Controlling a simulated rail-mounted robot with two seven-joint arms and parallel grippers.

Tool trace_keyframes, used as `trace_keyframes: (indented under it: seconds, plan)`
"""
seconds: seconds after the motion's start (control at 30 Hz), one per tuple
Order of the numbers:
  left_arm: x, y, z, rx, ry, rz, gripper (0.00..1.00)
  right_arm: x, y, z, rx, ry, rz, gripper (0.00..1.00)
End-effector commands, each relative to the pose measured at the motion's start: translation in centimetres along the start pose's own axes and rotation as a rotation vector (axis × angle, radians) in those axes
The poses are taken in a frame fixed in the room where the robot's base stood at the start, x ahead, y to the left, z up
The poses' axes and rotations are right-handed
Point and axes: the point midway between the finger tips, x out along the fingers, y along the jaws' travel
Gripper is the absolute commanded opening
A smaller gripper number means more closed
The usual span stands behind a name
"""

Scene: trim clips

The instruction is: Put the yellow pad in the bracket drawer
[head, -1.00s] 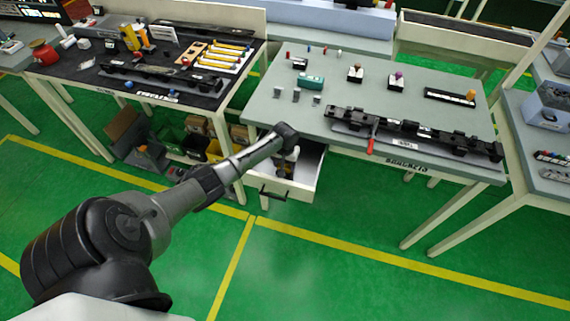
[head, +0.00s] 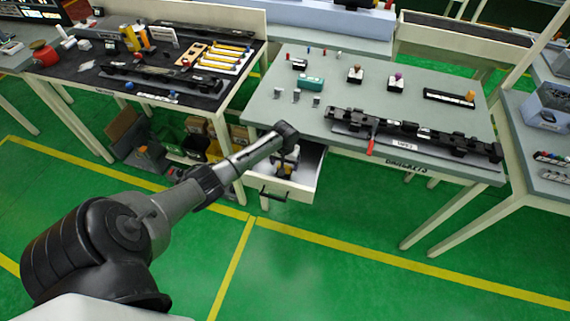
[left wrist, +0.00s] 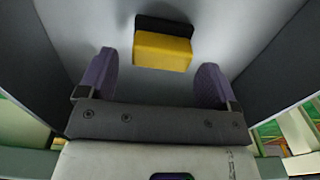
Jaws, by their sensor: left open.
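The yellow pad (left wrist: 162,50) shows in the left wrist view against the pale floor of the drawer, with a black part (left wrist: 166,24) at its far side. The bracket drawer (head: 302,194) is pulled out under the grey table in the head view. My left gripper (head: 287,168) is over and partly inside the drawer. In the left wrist view, its two purple-grey fingers (left wrist: 156,76) are spread apart with the pad just beyond and between them; I see no finger touching it. My right gripper is out of view.
The grey table (head: 345,90) holds a long black rail (head: 415,135), a red-handled tool (head: 371,146) and several small parts. A dark table (head: 75,70) stands at left, with bins (head: 195,148) below. The green floor in front is clear.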

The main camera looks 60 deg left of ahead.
Motion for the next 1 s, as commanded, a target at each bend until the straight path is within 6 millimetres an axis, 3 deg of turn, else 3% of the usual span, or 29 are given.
trace_keyframes:
  seconds: [0.3, 0.5, 0.7, 1.0]
  plan:
    - [-6.3, 0.0, -0.1, 0.001, 0.003, 0.001, 0.85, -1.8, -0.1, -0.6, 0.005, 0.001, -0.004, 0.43]
    - [-9.2, 0.0, -0.1, 0.001, 0.002, 0.001, 0.85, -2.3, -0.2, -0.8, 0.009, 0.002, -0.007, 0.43]
    - [-10.7, 0.0, -0.1, 0.000, 0.001, 0.000, 0.85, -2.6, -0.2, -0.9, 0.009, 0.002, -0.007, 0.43]
    - [-11.1, 0.0, 0.0, -0.001, 0.000, 0.000, 0.85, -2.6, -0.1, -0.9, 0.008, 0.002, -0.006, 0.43]
